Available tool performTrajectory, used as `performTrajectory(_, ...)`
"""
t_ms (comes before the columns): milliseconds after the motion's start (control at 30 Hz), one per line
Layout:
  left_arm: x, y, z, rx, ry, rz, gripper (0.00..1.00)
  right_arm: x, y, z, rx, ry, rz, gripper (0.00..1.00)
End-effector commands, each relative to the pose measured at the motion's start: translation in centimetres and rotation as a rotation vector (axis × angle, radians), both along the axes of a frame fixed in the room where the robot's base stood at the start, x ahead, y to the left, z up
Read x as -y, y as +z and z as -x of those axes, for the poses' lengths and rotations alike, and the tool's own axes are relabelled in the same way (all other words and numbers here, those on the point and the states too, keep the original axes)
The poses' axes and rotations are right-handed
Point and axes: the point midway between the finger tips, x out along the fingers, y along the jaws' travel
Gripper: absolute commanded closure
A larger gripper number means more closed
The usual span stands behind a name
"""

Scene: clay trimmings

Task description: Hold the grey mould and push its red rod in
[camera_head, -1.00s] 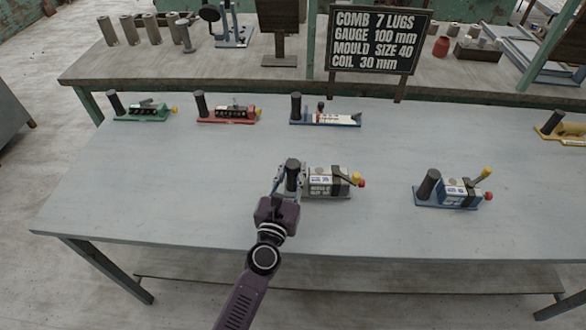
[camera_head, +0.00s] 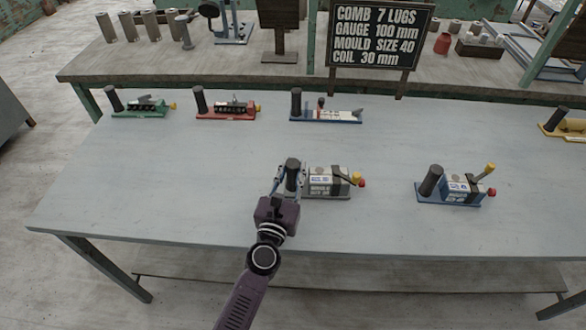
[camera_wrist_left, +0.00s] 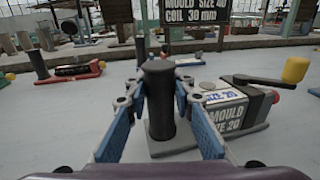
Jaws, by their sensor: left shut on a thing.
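The grey mould (camera_head: 325,184) sits on the table with its black upright handle (camera_head: 292,171) at its left end. A yellow-knobbed lever (camera_head: 357,176) lies low over its right end. The red end of its rod (camera_head: 362,183) sticks out at the right. My left gripper (camera_head: 289,180) is shut on the black handle; the left wrist view shows its blue fingers (camera_wrist_left: 160,104) on either side of the post. In that view the mould (camera_wrist_left: 228,108) reads "MOULD SIZE 20", and the red rod end (camera_wrist_left: 276,97) shows beside the yellow knob (camera_wrist_left: 295,69). My right gripper is out of view.
A blue mould (camera_head: 462,189) with a raised yellow lever stands to the right. Green (camera_head: 141,108), red (camera_head: 228,107) and blue-based (camera_head: 327,114) devices stand behind, and a yellow one (camera_head: 566,126) at far right. A sign (camera_head: 379,37) reads "MOULD SIZE 40". The table between (camera_head: 400,145) is clear.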

Motion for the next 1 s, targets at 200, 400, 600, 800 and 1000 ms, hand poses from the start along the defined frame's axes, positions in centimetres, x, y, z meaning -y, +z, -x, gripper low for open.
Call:
performTrajectory(200, 0.01, 0.22, -0.06, 0.003, 0.000, 0.004, 1.00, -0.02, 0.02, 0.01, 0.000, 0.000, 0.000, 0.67)
performTrajectory(400, 0.01, 0.09, -0.06, 0.003, 0.000, 0.004, 1.00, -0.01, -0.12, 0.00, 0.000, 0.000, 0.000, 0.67)
performTrajectory(600, 0.01, -0.09, -0.06, 0.003, 0.000, 0.004, 1.00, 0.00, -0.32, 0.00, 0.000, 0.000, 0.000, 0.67)
performTrajectory(800, 0.01, -0.28, -0.05, 0.002, 0.000, 0.004, 1.00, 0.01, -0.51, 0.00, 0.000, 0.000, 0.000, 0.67)
performTrajectory(1000, 0.02, -0.53, -0.03, 0.002, 0.000, 0.001, 1.00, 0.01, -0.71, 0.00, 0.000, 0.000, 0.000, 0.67)
